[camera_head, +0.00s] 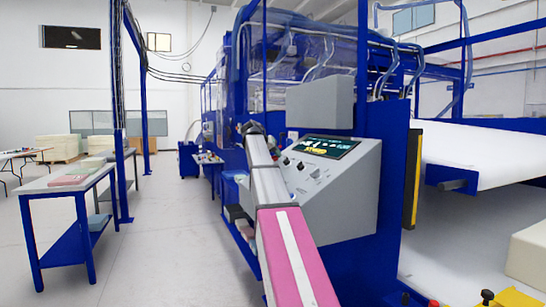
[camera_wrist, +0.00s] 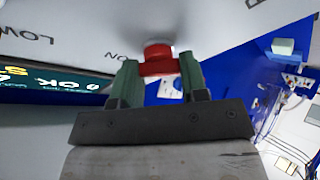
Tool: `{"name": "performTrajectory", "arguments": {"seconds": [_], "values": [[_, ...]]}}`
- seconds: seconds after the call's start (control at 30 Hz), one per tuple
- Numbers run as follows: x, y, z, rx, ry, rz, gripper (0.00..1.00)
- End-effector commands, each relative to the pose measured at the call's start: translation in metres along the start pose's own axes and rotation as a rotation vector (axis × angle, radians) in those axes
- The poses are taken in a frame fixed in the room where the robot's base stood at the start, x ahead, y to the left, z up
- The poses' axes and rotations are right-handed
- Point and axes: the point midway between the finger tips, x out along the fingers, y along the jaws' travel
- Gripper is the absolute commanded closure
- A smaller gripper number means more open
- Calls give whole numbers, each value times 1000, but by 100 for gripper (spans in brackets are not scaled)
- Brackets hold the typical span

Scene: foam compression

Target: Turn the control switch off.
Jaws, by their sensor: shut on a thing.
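The control switch (camera_wrist: 158,52) is a red knob on the light grey panel, seen in the wrist view. My gripper (camera_wrist: 157,72) has its two green fingers on either side of the knob, shut on it. The word ON shows upside down on the panel beside the knob. In the head view my arm reaches to the left side of the grey control console (camera_head: 345,200), and the red knob cannot be made out there. Which way the knob is turned cannot be told.
The console carries a lit display (camera_head: 325,147) and small knobs, right beside my arm. Blue machine frames stand behind it. A blue table (camera_head: 60,183) stands at the left, with free floor (camera_head: 165,235) between it and the machine. A white sheet (camera_head: 475,160) runs at the right.

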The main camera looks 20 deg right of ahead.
Motion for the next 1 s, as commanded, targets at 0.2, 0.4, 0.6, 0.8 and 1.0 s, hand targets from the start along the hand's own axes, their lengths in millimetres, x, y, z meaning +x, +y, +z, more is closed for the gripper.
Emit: {"name": "performTrajectory", "arguments": {"seconds": [0.2,0.4,0.6,0.8,1.0], "values": [[0,0,0,-44,0,-20,83],[0,1,0,-152,-1,-67,83],[0,2,0,-313,-1,-138,83],[0,2,-1,-488,0,-214,83],[0,2,-2,-662,-1,-291,83]]}}
